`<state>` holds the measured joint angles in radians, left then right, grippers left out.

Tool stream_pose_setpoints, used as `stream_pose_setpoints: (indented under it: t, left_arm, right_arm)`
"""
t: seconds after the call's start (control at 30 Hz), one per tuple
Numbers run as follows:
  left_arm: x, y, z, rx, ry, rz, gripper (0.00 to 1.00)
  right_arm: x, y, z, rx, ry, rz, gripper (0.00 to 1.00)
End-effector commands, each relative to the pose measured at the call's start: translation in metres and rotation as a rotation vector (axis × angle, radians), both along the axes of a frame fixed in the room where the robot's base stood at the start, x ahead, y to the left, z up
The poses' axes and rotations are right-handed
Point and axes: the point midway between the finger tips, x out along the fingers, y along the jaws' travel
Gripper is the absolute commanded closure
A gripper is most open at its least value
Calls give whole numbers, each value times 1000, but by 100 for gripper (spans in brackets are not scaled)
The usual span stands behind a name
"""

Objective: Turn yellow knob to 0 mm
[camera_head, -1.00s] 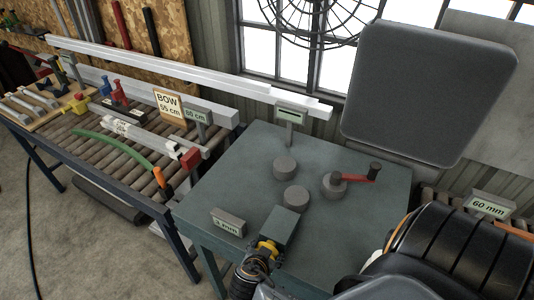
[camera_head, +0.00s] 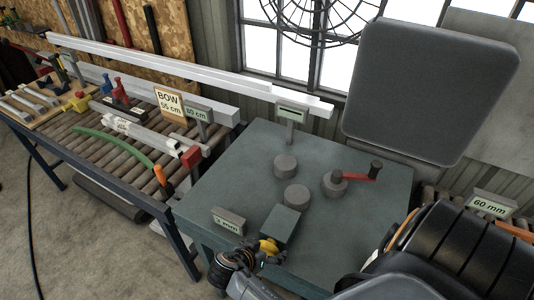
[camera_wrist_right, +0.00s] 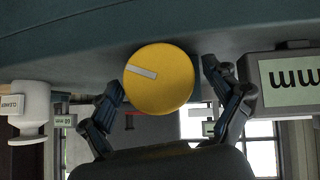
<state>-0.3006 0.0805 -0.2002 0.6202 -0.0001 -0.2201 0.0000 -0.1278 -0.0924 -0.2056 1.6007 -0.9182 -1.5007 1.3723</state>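The yellow knob (camera_head: 269,246) is on the front of a grey-green block at the near edge of the bench (camera_head: 330,225). In the right wrist view the knob (camera_wrist_right: 172,88) shows as a round yellow face with a slanted pale mark. My right gripper (camera_head: 258,252) is at the knob in the head view. In the wrist view its two dark fingers (camera_wrist_right: 163,101) are spread, one to each side of the knob; I cannot tell whether they touch it. The grey mm display (camera_head: 228,222) stands beside the block; its number is not legible. My left gripper is not in view.
On the bench stand grey round posts (camera_head: 297,196), a red-handled crank (camera_head: 358,176) and a display on a post (camera_head: 291,112). A roller table (camera_head: 110,165) with bars and tools is at left. A 60 mm sign (camera_head: 489,206) is at right.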

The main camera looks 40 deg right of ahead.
Motion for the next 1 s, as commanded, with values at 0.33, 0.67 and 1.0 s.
stream_pose_setpoints:
  t: [0.33, 0.67, 1.0]
  left_arm:
    - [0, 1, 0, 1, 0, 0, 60]
    - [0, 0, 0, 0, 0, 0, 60]
    - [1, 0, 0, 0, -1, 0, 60]
  right_arm:
    - [0, 1, 15, 2, -4, -2, 11]
    - [0, 0, 78, 2, -4, -2, 11]
    - [0, 0, 100, 0, 0, 0, 11]
